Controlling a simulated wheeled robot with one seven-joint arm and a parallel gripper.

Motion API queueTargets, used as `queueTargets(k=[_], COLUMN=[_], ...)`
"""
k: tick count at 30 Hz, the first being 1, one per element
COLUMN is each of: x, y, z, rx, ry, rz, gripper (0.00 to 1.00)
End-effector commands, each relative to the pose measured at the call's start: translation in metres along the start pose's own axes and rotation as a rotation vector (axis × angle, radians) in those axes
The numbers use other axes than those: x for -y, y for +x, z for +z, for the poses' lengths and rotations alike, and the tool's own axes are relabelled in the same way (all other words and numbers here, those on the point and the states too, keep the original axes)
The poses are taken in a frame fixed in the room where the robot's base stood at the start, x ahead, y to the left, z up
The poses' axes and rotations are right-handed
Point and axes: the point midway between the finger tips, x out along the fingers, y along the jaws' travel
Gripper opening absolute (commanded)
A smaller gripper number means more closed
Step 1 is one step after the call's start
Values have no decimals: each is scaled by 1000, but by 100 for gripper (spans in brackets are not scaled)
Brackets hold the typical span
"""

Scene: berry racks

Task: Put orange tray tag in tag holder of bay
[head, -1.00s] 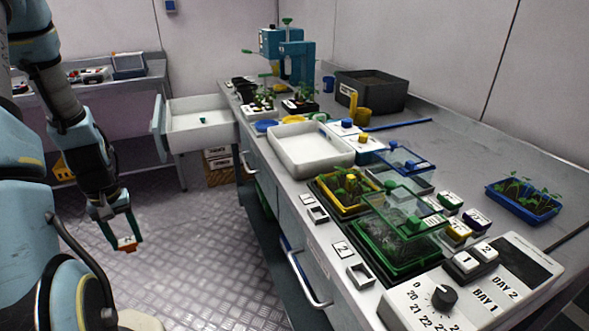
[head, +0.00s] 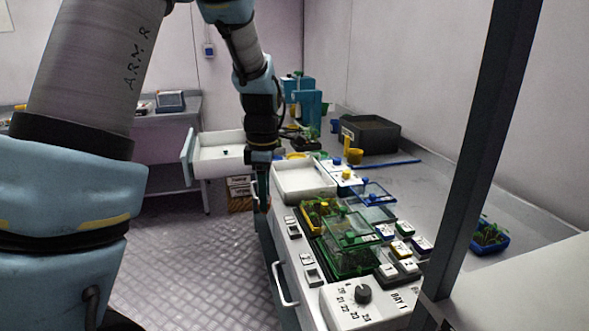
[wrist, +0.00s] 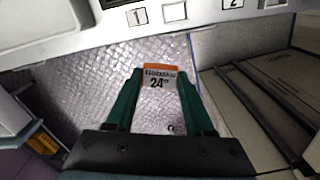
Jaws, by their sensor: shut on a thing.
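My gripper (wrist: 160,88) is shut on the orange tray tag (wrist: 160,77), a small white plate with an orange top band and the print "24". In the head view my gripper (head: 263,200) hangs beside the bench's front edge, left of the white tray. The holder of bay 1 (wrist: 174,12) is a small square frame beside its number, at the top of the wrist view and in the head view (head: 294,232). The holder of bay 2 (head: 313,275) is nearer the camera. Both holders look empty. The tag is apart from both.
A yellow seedling tray (head: 312,229) and a green lidded tray (head: 352,262) stand right of the holders. A white dial box (head: 358,306) is at the near end. An open drawer (head: 217,164) juts out behind my gripper. A dark post (head: 482,150) crosses the right side.

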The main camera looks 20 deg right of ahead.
Motion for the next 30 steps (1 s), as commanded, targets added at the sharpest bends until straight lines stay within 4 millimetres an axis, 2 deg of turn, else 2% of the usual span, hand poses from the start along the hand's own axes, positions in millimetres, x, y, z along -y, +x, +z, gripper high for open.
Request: queueTargets(k=[1,4,7,11,20,30], x=[3,8,13,17,17,17], y=[-17,-36,-48,-54,-39,-7], z=[19,44,61,69,70,70], rx=[4,9,14,15,15,15], ry=[-48,-154,-226,-272,-278,-277], rz=[4,2,-1,-5,-6,-5], gripper=[2,2,2,2,2,2])
